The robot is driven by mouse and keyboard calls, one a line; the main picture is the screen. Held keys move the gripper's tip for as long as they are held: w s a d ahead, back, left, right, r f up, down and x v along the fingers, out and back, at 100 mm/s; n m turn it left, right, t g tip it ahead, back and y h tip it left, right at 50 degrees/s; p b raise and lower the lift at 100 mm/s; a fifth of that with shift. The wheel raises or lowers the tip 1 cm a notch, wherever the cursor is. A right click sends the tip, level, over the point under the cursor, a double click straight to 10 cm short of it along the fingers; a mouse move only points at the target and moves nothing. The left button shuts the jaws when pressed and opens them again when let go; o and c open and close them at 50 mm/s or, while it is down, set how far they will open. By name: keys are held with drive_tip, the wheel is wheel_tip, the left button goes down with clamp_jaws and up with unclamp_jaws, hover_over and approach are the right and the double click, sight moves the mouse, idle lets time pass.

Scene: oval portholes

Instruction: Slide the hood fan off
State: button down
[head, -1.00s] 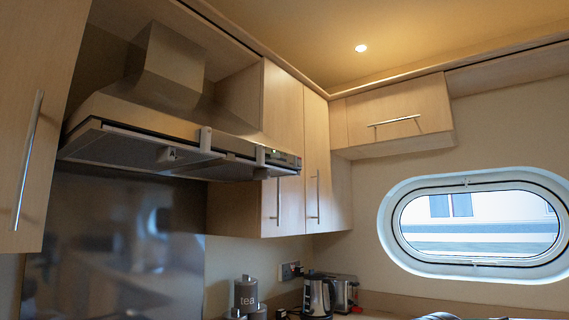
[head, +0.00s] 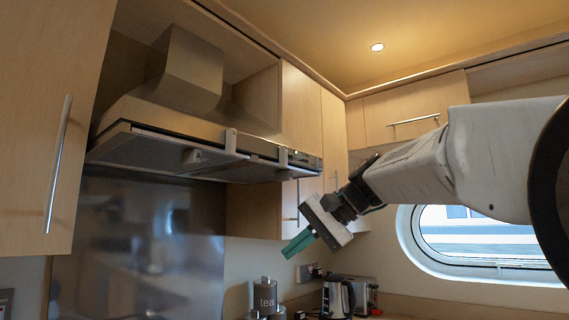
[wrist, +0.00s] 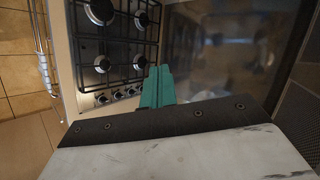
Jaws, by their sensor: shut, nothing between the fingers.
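The steel cooker hood (head: 185,98) hangs at the upper left in the head view. Its front edge carries two pale upright tabs, a left tab (head: 230,141) and a right tab (head: 283,157), and a dark control strip (head: 305,158) at its right end. A small piece marked "A" (head: 192,156) sits on its underside. My gripper (head: 290,249), with green fingers, is below the hood's right end and apart from it. The fingers are together and empty, pointing down-left. They also show in the wrist view (wrist: 157,80), above the hob. Which tab or control works the fan cannot be told.
A gas hob (wrist: 115,45) shows below in the wrist view. A tall cabinet door (head: 75,130) stands left of the hood, and a wall cabinet (head: 300,110) on its right. A kettle (head: 338,297) and tea canister (head: 265,296) stand lower down. Space under the hood is clear.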

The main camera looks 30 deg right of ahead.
drive_tip(key=w+d+r+m+t+y, duration=0.2)
drive_tip(key=w+d+r+t, duration=0.25)
drive_tip(key=d+r, duration=0.75)
drive_tip(key=t+y, duration=0.1)
drive_tip(key=t, duration=0.2)
approach(305, 161)
drive_tip(key=shift+m, duration=0.3)
drive_tip(key=x, duration=0.6)
drive_tip(key=a, duration=0.1)
drive_tip(key=s+a, duration=0.1)
drive_tip(key=a, duration=0.1)
drive_tip(key=shift+s+a+f, duration=0.1)
drive_tip(key=shift+s, duration=0.15)
drive_tip(key=shift+s, duration=0.1)
